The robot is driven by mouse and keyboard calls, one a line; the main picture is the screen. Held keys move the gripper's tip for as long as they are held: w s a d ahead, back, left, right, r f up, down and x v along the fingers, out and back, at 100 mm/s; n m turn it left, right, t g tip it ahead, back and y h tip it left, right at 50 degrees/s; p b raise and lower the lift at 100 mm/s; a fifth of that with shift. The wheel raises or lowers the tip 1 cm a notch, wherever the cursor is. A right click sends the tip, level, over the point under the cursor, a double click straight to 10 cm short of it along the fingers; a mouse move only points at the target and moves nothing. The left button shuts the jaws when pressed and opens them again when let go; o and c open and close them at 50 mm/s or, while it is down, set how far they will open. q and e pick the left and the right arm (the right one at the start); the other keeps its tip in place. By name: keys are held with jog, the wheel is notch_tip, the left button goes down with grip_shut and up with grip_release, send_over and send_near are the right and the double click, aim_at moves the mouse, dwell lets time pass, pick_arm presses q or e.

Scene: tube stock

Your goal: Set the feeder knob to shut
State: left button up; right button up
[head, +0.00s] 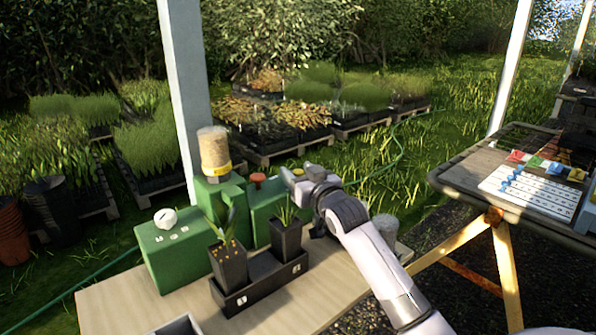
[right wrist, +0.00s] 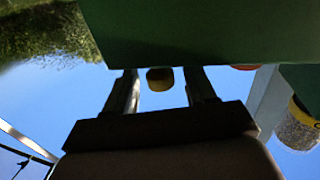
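A green machine (head: 262,208) stands on the bench with a grain-filled hopper (head: 214,150) at its left end. A red knob (head: 258,178) and a yellow knob (head: 298,172) sit on its top. A separate green box (head: 175,252) at left carries a white knob (head: 165,217) above small white labels, too small to read. I cannot tell which is the feeder knob. My right gripper (head: 290,178) is at the yellow knob. In the right wrist view its fingers (right wrist: 162,90) are apart, with the yellow knob (right wrist: 160,78) showing between them; contact is unclear. My left gripper is out of view.
A black tray (head: 262,298) with two potted plants stands in front of the green machine. A grey container (head: 182,325) is at the bench's front edge. A second table (head: 455,175) with a white tray stands at right. Bare bench lies front right.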

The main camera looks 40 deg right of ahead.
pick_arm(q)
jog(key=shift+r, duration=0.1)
pick_arm(e)
jog(key=shift+s+r, duration=0.1)
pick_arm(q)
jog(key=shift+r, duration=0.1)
pick_arm(e)
jog(key=s+a, duration=0.1)
jog(key=s, duration=0.6)
dwell(0.6)
